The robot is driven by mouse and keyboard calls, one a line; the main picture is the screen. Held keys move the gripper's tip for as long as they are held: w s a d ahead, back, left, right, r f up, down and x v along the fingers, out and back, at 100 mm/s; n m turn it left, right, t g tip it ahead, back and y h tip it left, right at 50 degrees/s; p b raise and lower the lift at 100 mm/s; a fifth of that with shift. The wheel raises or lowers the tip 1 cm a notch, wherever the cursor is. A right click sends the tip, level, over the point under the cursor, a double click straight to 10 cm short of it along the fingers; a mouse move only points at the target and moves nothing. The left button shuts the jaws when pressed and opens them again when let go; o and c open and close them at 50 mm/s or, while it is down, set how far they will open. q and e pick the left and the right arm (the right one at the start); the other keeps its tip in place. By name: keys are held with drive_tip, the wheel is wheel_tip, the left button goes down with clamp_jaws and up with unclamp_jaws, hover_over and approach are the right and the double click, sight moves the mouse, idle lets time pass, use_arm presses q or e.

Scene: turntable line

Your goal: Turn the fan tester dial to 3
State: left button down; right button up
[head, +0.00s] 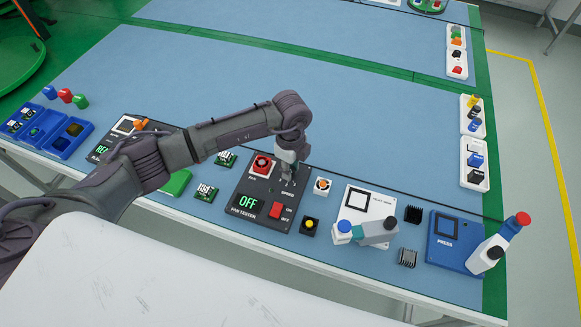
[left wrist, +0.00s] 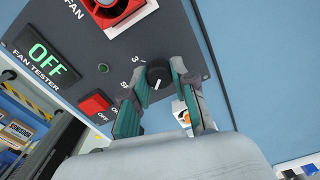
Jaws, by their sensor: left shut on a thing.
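The fan tester (head: 245,215) is a dark panel on the blue mat, with a green OFF display (head: 248,202), a red on/off switch (head: 275,211) and a red fan (head: 262,165). My left gripper (head: 288,178) is over the panel's upper right, at the speed dial. In the left wrist view the black dial (left wrist: 158,74) with a white pointer mark sits between the fingers of the gripper (left wrist: 159,80), which are shut on it. A "3" is printed beside the dial; the other numbers are hidden by a finger. My right gripper is not in view.
Right of the tester stand a box with an orange button (head: 322,186), a box with a yellow button (head: 309,227), a white relay panel (head: 367,206) and a blue press (head: 448,240). Green circuit boards (head: 205,193) lie left.

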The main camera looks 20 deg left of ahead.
use_arm(q)
drive_tip(key=m+b, duration=0.2)
drive_tip(key=m, duration=0.3)
drive_tip(key=shift+f, duration=0.1)
drive_tip(key=m+b, duration=0.2)
drive_tip(key=m, duration=0.1)
drive_tip(key=shift+m+b, duration=0.3)
drive_tip(key=m+b, duration=0.3)
drive_tip(key=m, duration=0.1)
drive_tip(key=shift+m+b, duration=1.5)
drive_tip(key=shift+m, duration=0.8)
drive_tip(key=c, duration=0.9)
unclamp_jaws()
drive_tip(key=shift+r, duration=0.2)
